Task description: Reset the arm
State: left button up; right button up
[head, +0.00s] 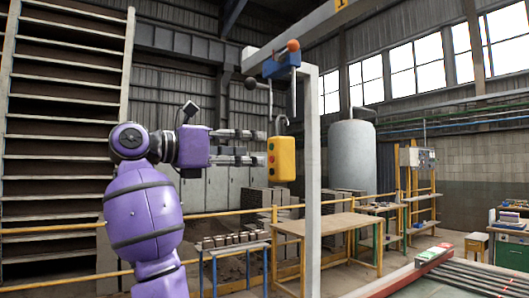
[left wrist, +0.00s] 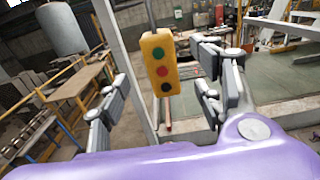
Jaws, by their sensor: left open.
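My left gripper (head: 262,147) is level in the head view, with its fingers spread and pointing right. A yellow control box (head: 281,159) with green and red buttons hangs just past the fingertips. In the left wrist view the yellow box (left wrist: 160,62) hangs upright and shows green, red and dark buttons. There it appears between the spread fingers of the left gripper (left wrist: 160,92), with nothing clasped. I cannot tell whether a fingertip touches the box. My purple left arm (head: 145,215) rises from the bottom left. My right gripper is in neither view.
A blue hoist (head: 281,66) hangs from a white overhead beam above the box. A white post (head: 311,180) stands right beside the box. A wooden table (head: 335,224), yellow railings (head: 225,213) and a bench of bricks (head: 232,245) lie below and behind.

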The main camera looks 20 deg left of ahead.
pick_arm(q)
jog(key=w+a+f+m+y, duration=0.1)
jog(key=w+f+m+y, duration=0.2)
jog(key=f, duration=1.1)
jog(key=w+a+f+m+y, duration=0.1)
jog(key=w+a+f+y, duration=0.15)
jog(key=w+f, duration=0.75)
jog(key=s+f+m+g+y, duration=0.1)
jog(key=s+f+m+y, duration=0.2)
jog(key=f, duration=1.1)
jog(key=s+f+m+g, duration=0.1)
jog(key=s+f+m, duration=0.3)
jog(key=f, duration=1.1)
jog(key=s+d+f+m+g+y, duration=0.1)
jog(key=s+f+m, duration=0.3)
jog(key=s+f, duration=0.75)
jog(key=s+d+f+m+g+y, duration=0.15)
jog(key=s+f+m, duration=0.5)
jog(key=f, duration=0.75)
jog(key=s+d+f+m, duration=0.2)
jog(key=s+f, duration=0.1)
jog(key=s, duration=0.5)
jog(key=s+d+f+m, duration=0.3)
jog(key=s, duration=0.5)
jog(key=s+d+f+m, duration=0.2)
jog(key=s+d+f, duration=0.1)
jog(key=s, duration=0.5)
jog(key=shift+f+g, duration=0.2)
jog(key=shift+g, duration=0.15)
jog(key=shift+s, duration=0.1)
